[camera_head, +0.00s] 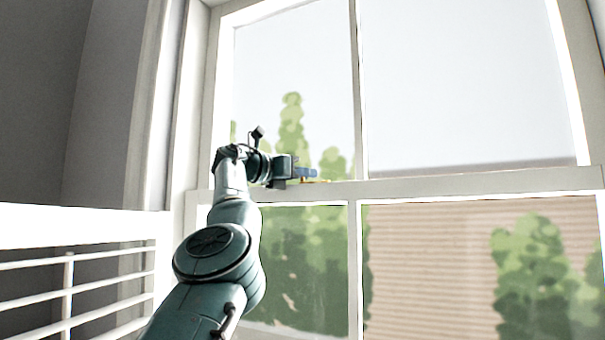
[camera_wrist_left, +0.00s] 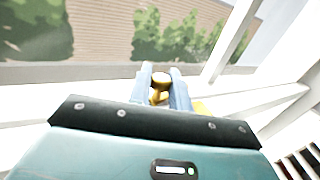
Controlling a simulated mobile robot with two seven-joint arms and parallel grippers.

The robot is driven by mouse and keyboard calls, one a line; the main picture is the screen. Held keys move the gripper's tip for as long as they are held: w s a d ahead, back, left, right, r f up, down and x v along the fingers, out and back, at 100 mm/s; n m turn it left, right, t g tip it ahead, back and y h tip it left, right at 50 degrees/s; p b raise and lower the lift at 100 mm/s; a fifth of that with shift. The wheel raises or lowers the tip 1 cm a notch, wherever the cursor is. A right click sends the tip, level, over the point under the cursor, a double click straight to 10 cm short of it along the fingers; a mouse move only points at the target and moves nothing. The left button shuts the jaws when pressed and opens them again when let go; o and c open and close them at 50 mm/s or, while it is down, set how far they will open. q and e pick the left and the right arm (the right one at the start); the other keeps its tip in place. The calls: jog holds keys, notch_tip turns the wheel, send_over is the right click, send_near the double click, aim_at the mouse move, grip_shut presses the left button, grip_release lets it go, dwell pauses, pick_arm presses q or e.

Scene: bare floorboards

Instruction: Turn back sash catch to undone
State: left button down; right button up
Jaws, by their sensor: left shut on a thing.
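The brass sash catch (camera_wrist_left: 160,82) shows in the left wrist view between the two blue fingers of my left gripper (camera_wrist_left: 162,86). The fingers are shut on it. A further yellow piece (camera_wrist_left: 201,107) shows just right of the fingers. In the head view my left gripper (camera_head: 312,173) is at the window's meeting rail (camera_head: 430,187), left of the middle upright. A thin bit of brass shows under its fingers there; most of the catch is hidden by the gripper. My right gripper is in neither view.
A white slatted rail (camera_head: 80,228) stands at the left, close to my left arm. The rail to the right of the gripper is clear.

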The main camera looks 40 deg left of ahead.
pick_arm(q)
jog(key=c, duration=1.3)
grip_release()
jog(key=shift+c, duration=0.2)
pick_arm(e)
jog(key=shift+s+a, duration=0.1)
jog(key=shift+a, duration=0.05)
